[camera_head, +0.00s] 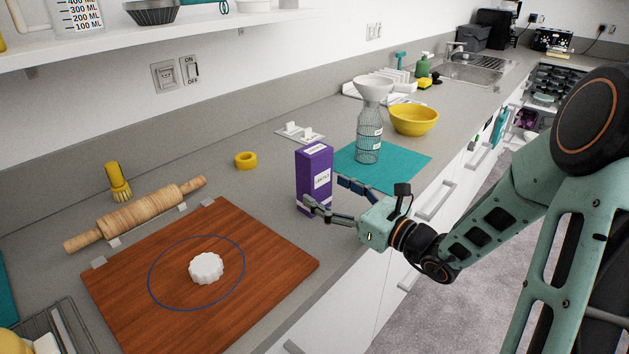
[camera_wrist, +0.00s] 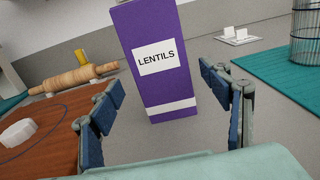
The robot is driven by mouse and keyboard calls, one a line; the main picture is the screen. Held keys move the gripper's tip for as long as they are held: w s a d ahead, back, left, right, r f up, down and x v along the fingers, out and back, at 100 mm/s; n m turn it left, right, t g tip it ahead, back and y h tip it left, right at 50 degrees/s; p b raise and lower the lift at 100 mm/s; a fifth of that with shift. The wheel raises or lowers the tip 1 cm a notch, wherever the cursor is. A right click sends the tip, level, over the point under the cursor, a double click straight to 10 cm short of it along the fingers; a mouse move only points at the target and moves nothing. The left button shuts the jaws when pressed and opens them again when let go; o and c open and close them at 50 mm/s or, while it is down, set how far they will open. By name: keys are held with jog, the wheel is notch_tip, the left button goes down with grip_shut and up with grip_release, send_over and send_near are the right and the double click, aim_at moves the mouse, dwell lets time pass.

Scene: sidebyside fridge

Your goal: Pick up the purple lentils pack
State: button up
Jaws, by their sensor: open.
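The purple lentils pack (camera_head: 314,172) stands upright on the grey counter, between the wooden board and the teal mat. It carries a white label, which reads LENTILS in the wrist view (camera_wrist: 158,85). My gripper (camera_head: 327,197) is low over the counter at the pack's near side. In the wrist view, my gripper (camera_wrist: 162,100) is open, with one blue-padded finger to the left and one to the right of the pack's lower part. The pack appears between or just beyond the fingertips; I cannot tell whether either finger touches it.
A wooden board (camera_head: 130,290) with a white scalloped piece (camera_head: 206,268) lies left. A rolling pin (camera_head: 135,214) lies behind it. A teal mat (camera_head: 405,160) holds a wire-patterned bottle with a white funnel (camera_head: 373,88). A yellow bowl (camera_head: 413,120) stands farther back. A shelf (camera_head: 150,40) overhangs the upper left.

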aim_at(322, 188)
jog(key=x, duration=0.4)
jog(key=shift+w+f, duration=0.2)
jog(key=shift+c, duration=0.4)
jog(key=c, duration=1.3)
